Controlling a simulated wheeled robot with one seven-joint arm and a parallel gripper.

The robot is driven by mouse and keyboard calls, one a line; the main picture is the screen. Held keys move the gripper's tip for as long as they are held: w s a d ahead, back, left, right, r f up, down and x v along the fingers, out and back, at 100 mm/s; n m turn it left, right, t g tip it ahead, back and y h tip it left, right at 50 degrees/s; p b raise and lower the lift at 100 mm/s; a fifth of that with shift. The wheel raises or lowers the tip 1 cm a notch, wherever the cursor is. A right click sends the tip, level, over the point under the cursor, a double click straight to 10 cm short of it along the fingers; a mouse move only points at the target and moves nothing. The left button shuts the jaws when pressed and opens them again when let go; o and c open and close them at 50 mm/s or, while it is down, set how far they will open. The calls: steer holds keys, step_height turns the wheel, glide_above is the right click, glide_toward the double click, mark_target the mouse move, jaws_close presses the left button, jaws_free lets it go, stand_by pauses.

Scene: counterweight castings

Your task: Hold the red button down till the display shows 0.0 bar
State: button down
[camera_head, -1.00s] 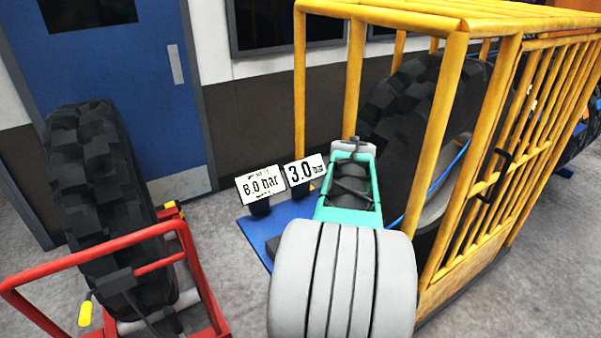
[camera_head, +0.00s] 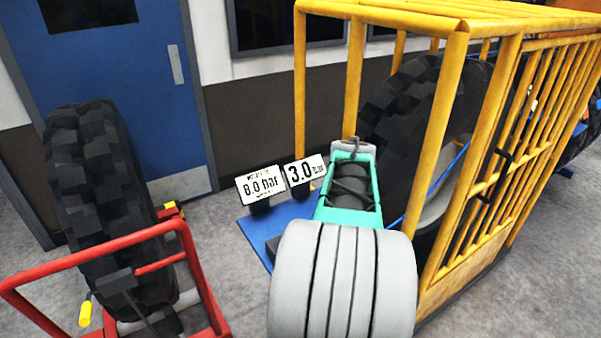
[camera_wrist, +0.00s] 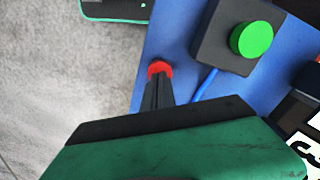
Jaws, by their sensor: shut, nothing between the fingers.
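The red button (camera_wrist: 160,67) shows in the wrist view on a blue panel (camera_wrist: 150,45), partly covered by my fingertips. My gripper (camera_wrist: 158,82) is shut and empty, its tips at the near edge of the button. They appear to touch it, but I cannot tell how far it is pressed. The display (camera_head: 304,171) reads 3.0 bar in the head view. In that view my arm hides the red button.
A green button (camera_wrist: 251,39) on a dark box stands right of the red one. A white plate (camera_head: 260,186) beside the display reads 8.0 bar. A yellow cage (camera_head: 447,120) around a large tyre (camera_head: 400,115) stands right. A red stand (camera_head: 90,258) holds another tyre (camera_head: 95,180) at left.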

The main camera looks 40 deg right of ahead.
steer(key=shift+f, duration=0.1)
stand_by(0.3)
steer(key=shift+f+b, duration=0.8)
steer(key=shift+f, duration=0.35)
stand_by(6.4)
